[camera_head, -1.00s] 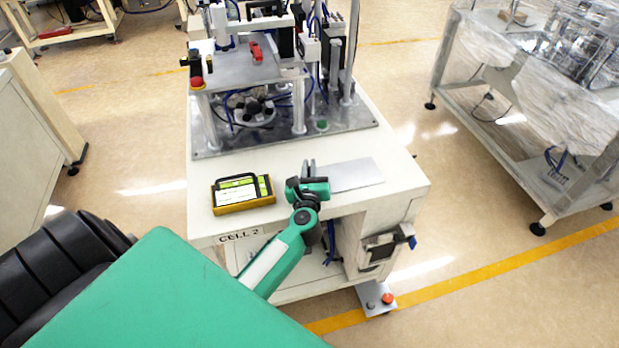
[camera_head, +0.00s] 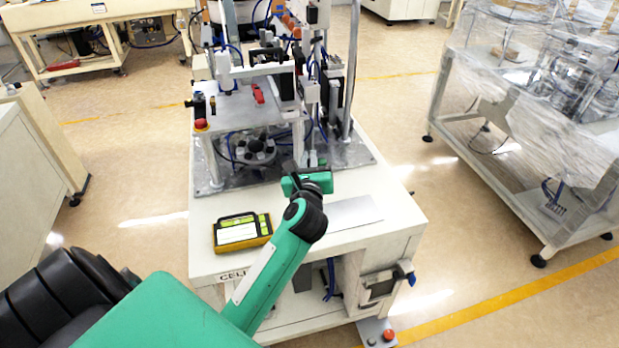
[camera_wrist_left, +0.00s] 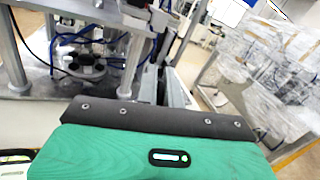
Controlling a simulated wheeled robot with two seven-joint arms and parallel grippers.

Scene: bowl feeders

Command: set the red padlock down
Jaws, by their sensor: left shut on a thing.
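My left gripper (camera_head: 304,168) is over the back part of the cream table top, close to the front edge of the machine's metal base plate. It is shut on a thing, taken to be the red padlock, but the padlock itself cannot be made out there. In the left wrist view the fingers (camera_wrist_left: 172,88) point away past the green gripper body, and what is between them is hidden. I cannot tell whether the held thing touches any surface. My right gripper is not in view.
The cream table (camera_head: 210,262) carries a yellow case (camera_head: 241,232) and a flat grey plate (camera_head: 352,213) near its front. The machine's base plate (camera_head: 207,180) with posts stands behind. A small red part (camera_head: 258,93) lies on its raised shelf. A wrapped machine (camera_head: 500,120) stands right.

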